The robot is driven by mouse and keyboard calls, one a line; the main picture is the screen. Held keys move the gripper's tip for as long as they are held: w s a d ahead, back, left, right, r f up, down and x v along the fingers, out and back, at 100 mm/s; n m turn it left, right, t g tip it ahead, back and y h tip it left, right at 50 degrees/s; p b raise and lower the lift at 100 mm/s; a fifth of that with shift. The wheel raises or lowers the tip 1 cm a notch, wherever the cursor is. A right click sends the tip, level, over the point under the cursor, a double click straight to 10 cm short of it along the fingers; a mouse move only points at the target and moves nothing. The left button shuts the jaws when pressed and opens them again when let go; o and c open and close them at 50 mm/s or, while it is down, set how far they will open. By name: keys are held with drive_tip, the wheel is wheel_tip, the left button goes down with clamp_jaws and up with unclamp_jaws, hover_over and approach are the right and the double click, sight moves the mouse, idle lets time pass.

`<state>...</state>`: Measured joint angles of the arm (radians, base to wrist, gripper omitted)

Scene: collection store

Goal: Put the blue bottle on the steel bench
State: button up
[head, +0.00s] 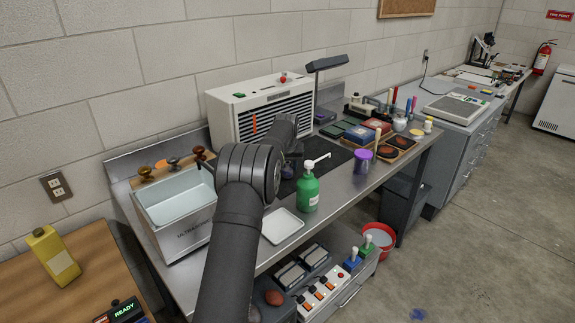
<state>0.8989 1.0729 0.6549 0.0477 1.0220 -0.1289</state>
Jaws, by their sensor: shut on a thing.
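My gripper (292,152) is over the middle of the steel bench (345,184), mostly hidden behind my own dark arm. It is shut on a small dark-blue thing (288,171), which looks like the blue bottle. Only a little of it shows, in front of the white slatted cabinet and left of the green pump bottle. I cannot tell whether its base touches the bench or the black mat there.
A green pump bottle (307,188) and white tray (282,226) stand close by. An open steel tank (177,200) is left, a white slatted cabinet (262,106) behind, a purple cup (362,164) right. Bare steel lies between the pump bottle and cup.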

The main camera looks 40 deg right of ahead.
drive_tip(key=shift+f, duration=0.3)
drive_tip(key=o, duration=1.2)
drive_tip(key=v, duration=1.7)
drive_tip(key=shift+d+r, duration=0.1)
drive_tip(key=x, duration=1.7)
drive_tip(key=shift+f, duration=0.2)
drive_tip(key=shift+r, duration=0.15)
